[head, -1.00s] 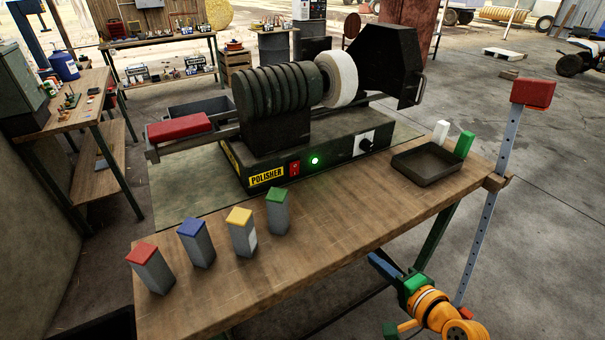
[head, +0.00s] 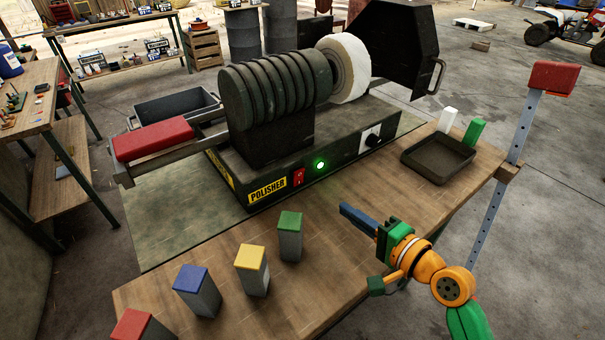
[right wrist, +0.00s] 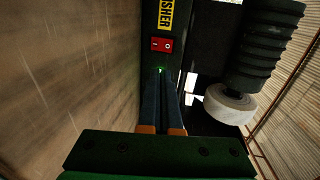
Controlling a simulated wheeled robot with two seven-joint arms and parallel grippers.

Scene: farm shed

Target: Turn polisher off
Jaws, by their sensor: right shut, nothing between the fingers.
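The dark polisher (head: 340,165) stands on a mat on the wooden workbench, with a white buffing wheel (head: 345,68) at its right end. On its front face are a yellow label, a red rocker switch (head: 299,177) and a lit green light (head: 320,165). The red switch also shows in the right wrist view (right wrist: 161,45), beyond the fingertips. My right gripper (head: 343,207) is shut and empty, in front of the polisher and apart from the switch, below and right of it in the head view. It also shows in the right wrist view (right wrist: 161,76). My left gripper is not in view.
Several grey blocks with coloured tops, such as the green one (head: 289,235), stand along the bench's near edge. A dark tray (head: 438,158) sits at the right, with white and green blocks behind it. A post with a red top (head: 552,77) rises at the bench's right end.

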